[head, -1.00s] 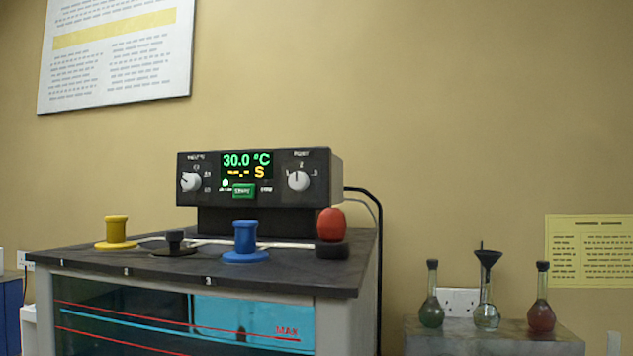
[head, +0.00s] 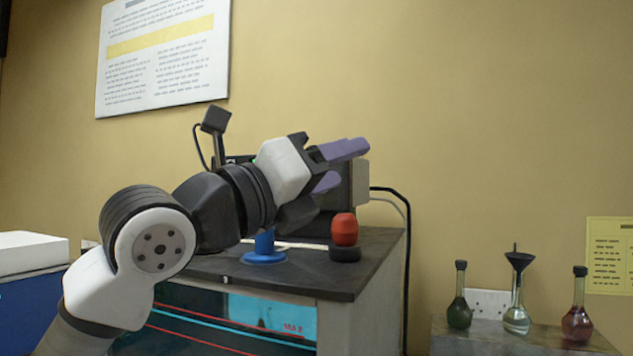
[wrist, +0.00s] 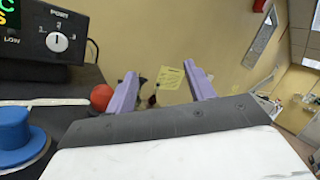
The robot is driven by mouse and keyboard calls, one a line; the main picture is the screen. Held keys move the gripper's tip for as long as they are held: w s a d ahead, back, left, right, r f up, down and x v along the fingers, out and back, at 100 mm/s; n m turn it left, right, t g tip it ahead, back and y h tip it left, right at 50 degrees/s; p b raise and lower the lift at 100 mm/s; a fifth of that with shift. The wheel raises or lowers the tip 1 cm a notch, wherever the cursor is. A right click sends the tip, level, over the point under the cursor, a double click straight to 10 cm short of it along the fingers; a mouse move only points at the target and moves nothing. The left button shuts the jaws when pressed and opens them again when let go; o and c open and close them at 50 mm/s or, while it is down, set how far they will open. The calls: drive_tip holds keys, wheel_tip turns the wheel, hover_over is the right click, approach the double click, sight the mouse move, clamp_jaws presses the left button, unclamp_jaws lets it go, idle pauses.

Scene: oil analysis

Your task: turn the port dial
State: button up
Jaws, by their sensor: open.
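The port dial (wrist: 57,41) is a round white knob under the label "PORT" on the black control box (wrist: 30,73), at the upper left of the wrist view. In the head view my arm hides the dial and most of the box. My gripper (head: 338,166) has two purple fingers, open with nothing between them. It is in front of the box's right end in the head view, pointing right. In the wrist view my gripper (wrist: 162,76) is to the right of the dial, apart from it, and its fingers point past the box toward the wall.
A red knob (head: 345,229) on a black base and a blue stopper (head: 264,246) stand on the dark bath top (head: 372,262) below my gripper. A black cable (head: 407,225) runs behind the bath. Several flasks (head: 516,310) stand on a grey block at right. Space right of the box is free.

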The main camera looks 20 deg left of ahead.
drive_tip(key=w+a+f+n+y, duration=0.2)
drive_tip(key=w+a+n+y, duration=0.35)
drive_tip(key=a+y, duration=0.45)
drive_tip(key=w+p, duration=0.6)
drive_tip(key=w, duration=0.8)
drive_tip(key=shift+w+d+f, duration=0.2)
drive_tip(key=shift+w+d, duration=0.1)
drive_tip(key=shift+w, duration=0.05)
drive_tip(key=shift+c, duration=0.3)
drive_tip(key=c, duration=0.9)
